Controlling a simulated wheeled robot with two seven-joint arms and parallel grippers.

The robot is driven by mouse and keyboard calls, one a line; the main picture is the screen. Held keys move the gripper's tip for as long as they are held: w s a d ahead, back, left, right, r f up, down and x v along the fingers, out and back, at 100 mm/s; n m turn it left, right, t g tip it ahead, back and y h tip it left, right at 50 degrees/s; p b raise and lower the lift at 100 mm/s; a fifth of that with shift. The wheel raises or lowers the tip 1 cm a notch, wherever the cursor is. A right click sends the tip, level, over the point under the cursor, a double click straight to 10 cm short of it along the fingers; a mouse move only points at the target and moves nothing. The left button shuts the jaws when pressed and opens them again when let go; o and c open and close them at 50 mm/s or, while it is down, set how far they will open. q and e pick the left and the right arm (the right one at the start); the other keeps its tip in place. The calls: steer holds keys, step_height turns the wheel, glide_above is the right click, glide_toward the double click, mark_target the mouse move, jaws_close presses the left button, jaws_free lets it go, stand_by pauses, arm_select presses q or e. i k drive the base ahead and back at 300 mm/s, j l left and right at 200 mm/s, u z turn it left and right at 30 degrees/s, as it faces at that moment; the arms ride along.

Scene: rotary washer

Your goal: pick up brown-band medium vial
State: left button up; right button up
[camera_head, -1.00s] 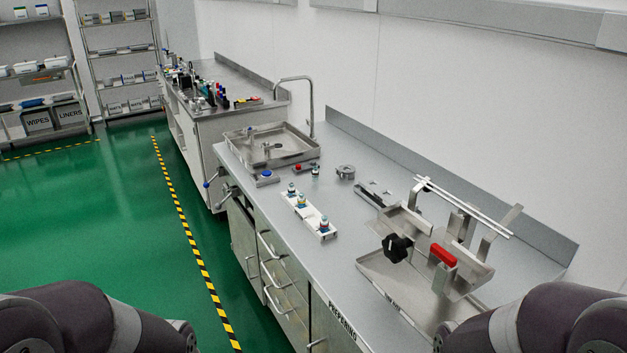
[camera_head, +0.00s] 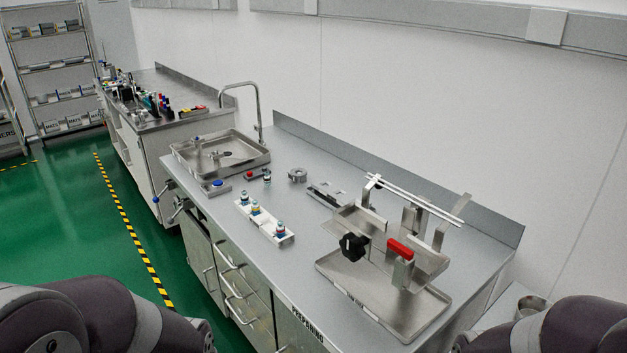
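A white rack (camera_head: 265,221) on the steel counter holds three small upright vials with blue-and-white tops. The far vial (camera_head: 245,198) is at its far end, the middle vial (camera_head: 255,207) shows a yellowish-brown band, and the near vial (camera_head: 280,229) stands at the near end. Another small vial (camera_head: 267,176) stands on the counter behind the rack. The bands are too small to tell for sure which is the brown-band medium vial. Neither gripper is in view; only upper parts of my two arms show at the bottom corners.
A sink (camera_head: 220,153) with a tall faucet lies beyond the rack. A steel stand with a black knob (camera_head: 353,246) and red handle (camera_head: 400,249) sits to the right on a tray (camera_head: 415,322). A grey round part (camera_head: 297,175) is behind.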

mark_target(266, 179)
steer(key=i+j+z, duration=0.2)
steer(key=z, duration=0.15)
steer(key=i+j+z, duration=0.3)
steer(key=j+z, duration=0.35)
steer(key=i+j+z, duration=0.1)
steer(key=j+z, duration=0.2)
steer(key=j, duration=0.2)
